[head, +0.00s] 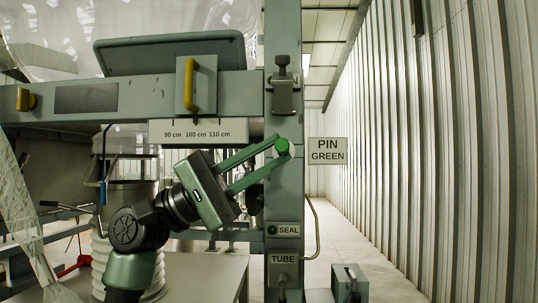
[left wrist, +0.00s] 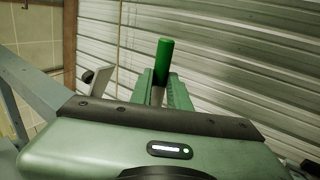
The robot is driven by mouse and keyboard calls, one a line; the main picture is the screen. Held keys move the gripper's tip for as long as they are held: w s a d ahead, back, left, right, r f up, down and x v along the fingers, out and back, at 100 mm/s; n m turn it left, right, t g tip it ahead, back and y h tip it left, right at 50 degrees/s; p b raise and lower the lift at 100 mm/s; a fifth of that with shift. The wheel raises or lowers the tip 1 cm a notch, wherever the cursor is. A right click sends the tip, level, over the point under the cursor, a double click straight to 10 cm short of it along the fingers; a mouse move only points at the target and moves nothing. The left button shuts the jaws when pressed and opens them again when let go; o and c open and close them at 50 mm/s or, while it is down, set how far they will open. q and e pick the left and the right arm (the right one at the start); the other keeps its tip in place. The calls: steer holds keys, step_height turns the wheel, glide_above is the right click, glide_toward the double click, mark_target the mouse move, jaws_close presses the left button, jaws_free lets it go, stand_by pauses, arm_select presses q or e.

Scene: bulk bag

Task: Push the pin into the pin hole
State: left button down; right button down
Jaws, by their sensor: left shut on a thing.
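My left gripper (head: 277,151) is shut on a green pin (head: 283,146), whose round end faces me in front of the grey upright post (head: 284,190). In the left wrist view the green pin (left wrist: 164,58) stands out past the tips of the two green fingers of my left gripper (left wrist: 161,84). A sign reading PIN GREEN (head: 327,151) is just right of the pin. The pin hole cannot be made out; I cannot tell whether the pin touches the post. My right gripper is not in view.
A grey clamp or bracket (head: 284,95) is on the post above the pin. A SEAL label (head: 289,230) and a TUBE label (head: 283,260) are below. A horizontal beam with a yellow handle (head: 188,84) is at upper left.

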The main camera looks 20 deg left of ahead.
arm_select(q)
steer(key=shift+f, duration=0.1)
steer(key=w+a+p, duration=0.3)
steer(key=w+p, duration=0.1)
steer(key=w, duration=0.8)
steer(key=shift+w+a, duration=0.4)
stand_by(1.3)
stand_by(0.3)
steer(key=c, duration=1.3)
jaws_free()
steer(key=shift+o, duration=0.2)
